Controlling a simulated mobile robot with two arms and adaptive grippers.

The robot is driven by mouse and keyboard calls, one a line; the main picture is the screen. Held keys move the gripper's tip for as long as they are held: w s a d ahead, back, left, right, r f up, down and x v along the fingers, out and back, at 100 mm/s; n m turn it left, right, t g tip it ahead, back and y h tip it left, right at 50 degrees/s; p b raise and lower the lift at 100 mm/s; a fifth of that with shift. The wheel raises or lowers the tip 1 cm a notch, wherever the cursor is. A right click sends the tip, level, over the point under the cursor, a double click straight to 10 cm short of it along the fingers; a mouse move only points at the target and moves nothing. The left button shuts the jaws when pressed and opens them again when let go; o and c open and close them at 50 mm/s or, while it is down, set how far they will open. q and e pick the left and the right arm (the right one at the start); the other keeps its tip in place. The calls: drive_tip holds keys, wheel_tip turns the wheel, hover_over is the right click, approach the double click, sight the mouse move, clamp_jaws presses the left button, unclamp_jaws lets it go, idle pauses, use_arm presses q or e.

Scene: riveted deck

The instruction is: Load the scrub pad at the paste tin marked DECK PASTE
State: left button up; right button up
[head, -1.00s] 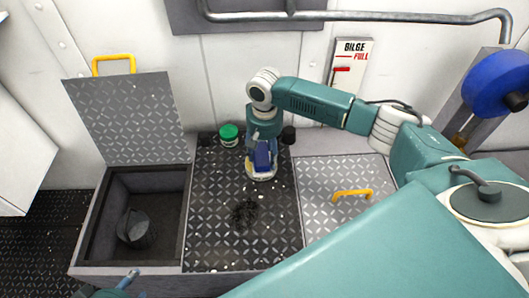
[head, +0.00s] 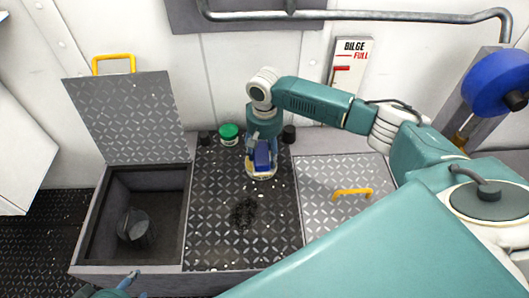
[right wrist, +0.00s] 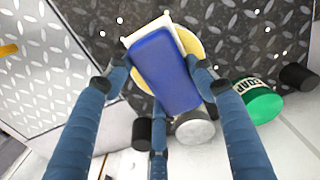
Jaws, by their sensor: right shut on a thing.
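The scrub pad has a blue block (right wrist: 165,68) and a pale pad face (right wrist: 185,42); it also shows in the head view (head: 262,157). My right gripper (right wrist: 168,82) is shut on the block. The pad is over a round, pale-yellow tin (right wrist: 214,43), seen low at the dark deck in the head view (head: 262,176). I cannot tell whether pad and paste touch, and no marking shows on this tin. A green-lidded tin (head: 229,132) stands beside it; its lettering is only partly readable in the right wrist view (right wrist: 246,86). My left gripper (head: 134,277) barely shows at the bottom edge.
A dark container (head: 134,228) lies in the open locker (head: 98,215) at left, its lid (head: 128,118) raised. A black smudge (head: 245,213) and white specks mark the deck. Black cylinders (head: 289,134) stand behind. A closed hatch with a yellow handle (head: 352,193) is at right.

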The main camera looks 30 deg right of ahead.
use_arm(q)
drive_tip(key=shift+s+a+f+g+p, duration=0.2)
drive_tip(key=shift+s+g, duration=0.15)
drive_tip(key=shift+s, duration=0.4)
drive_tip(key=shift+s+a+f+g+p, duration=0.15)
drive_tip(key=shift+s+a+g, duration=0.15)
drive_tip(key=shift+s, duration=0.45)
drive_tip(key=shift+s+a+f+g+p, duration=0.2)
drive_tip(key=shift+s+g, duration=0.15)
drive_tip(key=shift+s, duration=0.4)
idle(5.8)
